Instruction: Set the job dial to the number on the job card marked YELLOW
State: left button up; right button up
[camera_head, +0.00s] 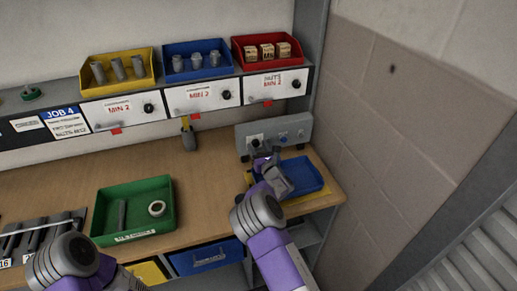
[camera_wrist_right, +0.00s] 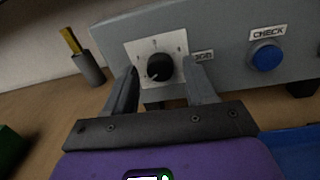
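The job dial is a black knob (camera_wrist_right: 159,67) on a white marked plate on the grey box (camera_head: 292,128). A pale mark shows on the knob's lower left; the plate's numbers are too blurred to read. My right gripper (camera_wrist_right: 164,72) is open, with one finger on each side of the knob and gaps between. It also shows in the head view (camera_head: 267,163), in front of the box.
A blue CHECK button (camera_wrist_right: 266,56) is right of the dial. A blue tray (camera_head: 308,181) lies below the box. A green tray (camera_head: 133,235) sits on the bench. A yellow-topped grey tool (camera_wrist_right: 88,67) stands left of the box. A wall closes the right side.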

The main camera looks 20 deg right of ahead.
jog(key=c, duration=0.9)
jog(key=shift+c, duration=0.2)
